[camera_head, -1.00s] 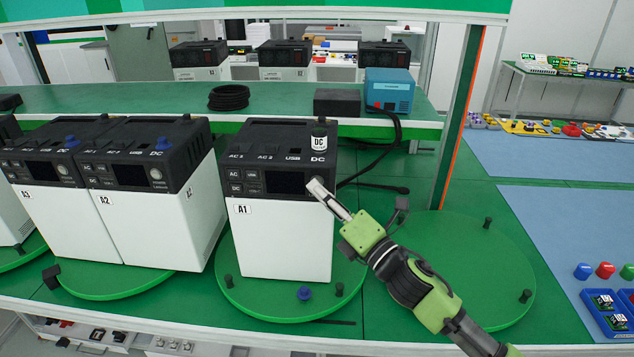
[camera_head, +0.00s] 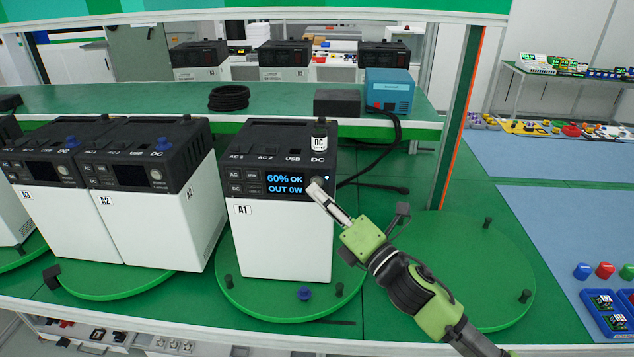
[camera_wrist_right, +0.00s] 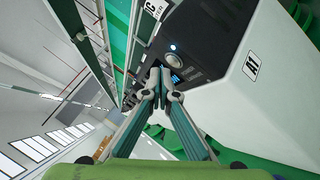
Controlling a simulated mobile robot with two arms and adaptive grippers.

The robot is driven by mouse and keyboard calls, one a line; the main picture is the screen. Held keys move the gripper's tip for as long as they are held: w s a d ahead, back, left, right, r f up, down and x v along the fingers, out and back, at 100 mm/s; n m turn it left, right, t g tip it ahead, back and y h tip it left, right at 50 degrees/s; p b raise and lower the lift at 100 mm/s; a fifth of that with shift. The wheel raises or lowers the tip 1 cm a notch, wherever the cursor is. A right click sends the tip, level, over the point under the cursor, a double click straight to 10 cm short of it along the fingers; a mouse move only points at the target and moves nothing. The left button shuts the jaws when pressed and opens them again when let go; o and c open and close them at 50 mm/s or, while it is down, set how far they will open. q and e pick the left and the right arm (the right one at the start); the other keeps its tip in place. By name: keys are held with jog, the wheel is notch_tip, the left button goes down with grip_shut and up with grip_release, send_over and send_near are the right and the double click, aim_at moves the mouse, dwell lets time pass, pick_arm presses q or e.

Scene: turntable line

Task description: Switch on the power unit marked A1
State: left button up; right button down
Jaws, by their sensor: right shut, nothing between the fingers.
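The power unit marked A1 (camera_head: 282,235) stands upright on a green turntable (camera_head: 262,302), white below with a black top panel. Its screen (camera_head: 285,184) is lit and reads "60% OK" and "OUT 0W". A round button (camera_head: 316,181) sits right of the screen with a small light beside it. My right gripper (camera_head: 311,188) is shut and empty, its fingertips close to the button; whether they touch it I cannot tell. In the right wrist view the shut fingertips (camera_wrist_right: 160,75) are just beside the round button (camera_wrist_right: 173,59), and a small light glows there. My left gripper is not in view.
Unit A2 (camera_head: 148,228) and another unit (camera_head: 38,212) stand at the left with dark screens. An empty green turntable (camera_head: 470,255) lies at the right, under my right arm. A black cable (camera_head: 375,165) runs behind A1.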

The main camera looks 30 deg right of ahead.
jog(key=s+a, duration=0.1)
jog(key=s, duration=0.1)
jog(key=s+a, duration=0.1)
jog(key=s, duration=0.1)
jog(key=shift+s+a, duration=0.1)
jog(key=shift+a, duration=0.2)
dwell(0.3)
dwell(0.7)
